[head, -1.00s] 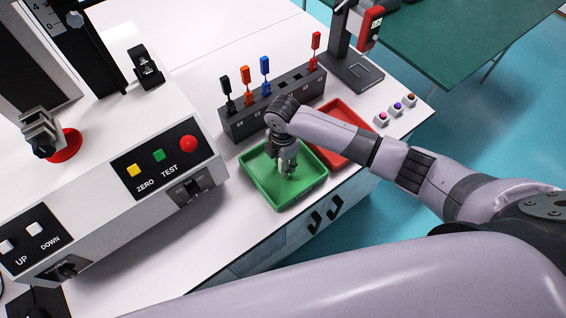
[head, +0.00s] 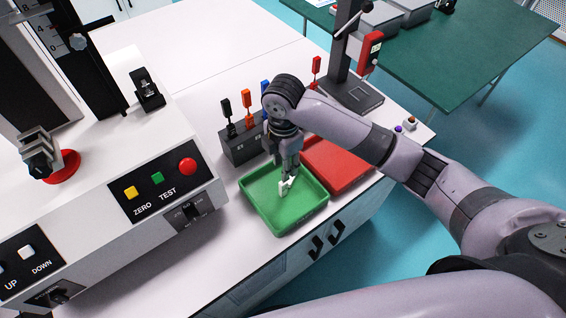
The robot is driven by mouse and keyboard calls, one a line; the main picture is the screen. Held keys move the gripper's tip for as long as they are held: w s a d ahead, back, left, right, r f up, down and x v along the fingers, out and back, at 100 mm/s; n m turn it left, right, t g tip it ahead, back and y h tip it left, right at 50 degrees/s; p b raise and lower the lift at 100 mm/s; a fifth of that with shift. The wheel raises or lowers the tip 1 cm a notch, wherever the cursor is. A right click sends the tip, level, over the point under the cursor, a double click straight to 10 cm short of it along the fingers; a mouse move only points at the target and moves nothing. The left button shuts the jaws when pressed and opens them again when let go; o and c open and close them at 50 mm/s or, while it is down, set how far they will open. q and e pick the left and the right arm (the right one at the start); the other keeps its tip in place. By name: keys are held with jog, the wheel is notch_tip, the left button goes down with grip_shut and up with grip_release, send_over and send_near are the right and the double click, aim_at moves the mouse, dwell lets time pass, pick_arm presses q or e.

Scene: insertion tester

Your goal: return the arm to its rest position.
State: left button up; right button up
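My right arm reaches in from the right edge, and its gripper (head: 287,186) points down over the green tray (head: 262,222). Pale fingertips show just above or inside the tray; whether they touch its floor I cannot tell. The fingers are small and seen at an angle, so their opening is unclear. No object is clearly visible between them. My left gripper is out of view.
A red tray (head: 343,170) lies right of the green one. Behind stands a dark rack (head: 238,150) with coloured plugs, partly hidden by my arm. A tester with buttons (head: 160,190) stands left. A stand (head: 353,92) rises behind; small knobs (head: 410,122) sit near the right edge.

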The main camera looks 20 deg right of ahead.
jog(key=s+a+f+m+t+y, duration=0.25)
jog(key=s+a+f+m, duration=0.2)
jog(key=s+m, duration=0.35)
jog(key=s+d+m+t+h, duration=0.1)
jog(key=s+d+m+h, duration=0.1)
jog(key=s+d+m, duration=1.1)
notch_tip(320, 180, down, 27)
jog(key=s+a+n+g+b, duration=0.1)
jog(key=s+b, duration=0.1)
jog(key=s+d+f+g+b, duration=0.1)
jog(key=s+d+f+b, duration=0.1)
jog(key=s+f, duration=1.4)
notch_tip(320, 180, down, 3)
jog(key=shift+d, duration=0.45)
